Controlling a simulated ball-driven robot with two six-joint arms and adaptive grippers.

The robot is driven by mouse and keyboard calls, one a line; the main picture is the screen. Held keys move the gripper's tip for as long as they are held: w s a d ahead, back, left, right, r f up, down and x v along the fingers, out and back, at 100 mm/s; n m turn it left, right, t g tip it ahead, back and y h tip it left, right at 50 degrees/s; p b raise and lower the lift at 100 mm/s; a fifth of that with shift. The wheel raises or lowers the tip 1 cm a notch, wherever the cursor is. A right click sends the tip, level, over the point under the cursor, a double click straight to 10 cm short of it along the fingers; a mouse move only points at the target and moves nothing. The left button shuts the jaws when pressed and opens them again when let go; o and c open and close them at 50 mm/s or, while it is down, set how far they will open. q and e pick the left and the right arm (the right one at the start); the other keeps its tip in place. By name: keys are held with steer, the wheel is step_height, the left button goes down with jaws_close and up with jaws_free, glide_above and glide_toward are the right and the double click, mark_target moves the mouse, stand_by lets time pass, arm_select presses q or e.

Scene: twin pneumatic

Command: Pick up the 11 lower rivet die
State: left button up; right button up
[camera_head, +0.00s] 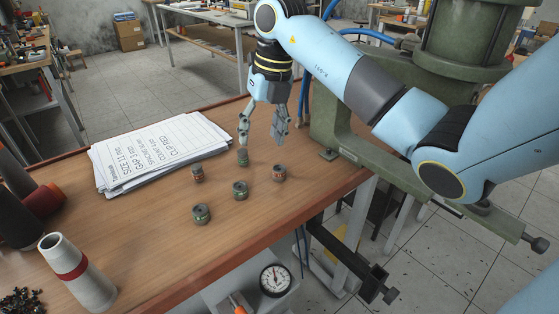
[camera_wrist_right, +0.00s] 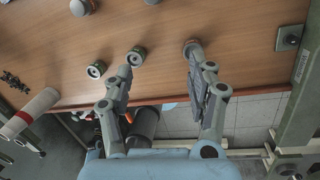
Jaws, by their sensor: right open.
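Several small cylindrical dies stand on the wooden table. Three have green bands: a rear die (camera_head: 243,157), a middle die (camera_head: 240,190) and a front die (camera_head: 201,214). Two have orange-red bands: a left die (camera_head: 197,174) and a right die (camera_head: 279,173). I cannot read a size on any, so I cannot tell which is the 11 lower one. My right gripper (camera_head: 262,138) is open and empty above the rear die. In the right wrist view its open fingers (camera_wrist_right: 162,78) point toward the dies, one fingertip close below a die (camera_wrist_right: 192,47). My left gripper is not in view.
A paper stack (camera_head: 158,151) reading "SIZE 11 mm, GAP 3 mm, CLIP RED" lies left of the dies. A green press frame (camera_head: 350,140) stands on the right. A white cone with a red band (camera_head: 78,272) stands front left. A gauge (camera_head: 275,280) sits below the table edge.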

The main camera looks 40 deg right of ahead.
mark_target(279, 169)
steer(key=shift+m+g+h, duration=0.5)
steer(key=shift+g+h, duration=0.2)
steer(key=d+f+b, duration=0.1)
steer(key=f+b, duration=0.1)
steer(key=s+d+f+b, duration=0.1)
steer(key=f+b, duration=0.1)
steer(key=s+d+f+b, duration=0.1)
steer(key=f+b, duration=0.1)
steer(key=shift+d+b, duration=0.1)
steer(key=shift+b, duration=0.2)
step_height(279, 169, down, 3)
steer(key=shift+f+b, duration=0.15)
steer(key=shift+b, duration=0.9)
steer(key=shift+w+f, duration=0.1)
steer(key=shift+f, duration=0.4)
jaws_close()
